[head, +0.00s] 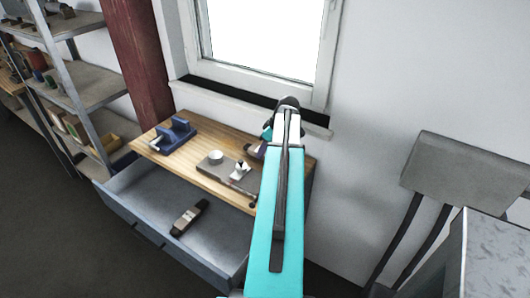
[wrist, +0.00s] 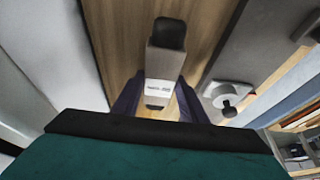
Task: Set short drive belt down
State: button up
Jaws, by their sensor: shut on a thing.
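My gripper (wrist: 158,104) is shut on a grey-brown sleeved piece with black ends and a white label, which I take for the short drive belt (wrist: 163,62). Its dark purple fingers lie on both sides of the piece in the wrist view. The piece is over the wooden bench top (wrist: 120,50); I cannot tell whether it touches it. The label is too small to read. In the head view my arm covers most of the gripper, near the right part of the bench (head: 193,122).
A grey plate (head: 212,170) with round white fittings lies beside the gripper; a blue fixture (head: 174,136) stands at the bench's left. The drawer (head: 150,190) below is open, with a similar sleeved piece (head: 190,217) inside. A window sill is behind, shelves left, a chair (head: 455,165) right.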

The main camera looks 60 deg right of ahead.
jog(key=shift+f, duration=0.9)
jog(key=shift+f, duration=0.15)
jog(key=o, duration=1.1)
jog(key=shift+r, duration=0.25)
jog(key=b+v, duration=0.3)
jog(key=v, duration=0.8)
jog(key=shift+s+r, duration=0.15)
jog(key=shift+r, duration=0.25)
jog(key=shift+r, duration=0.1)
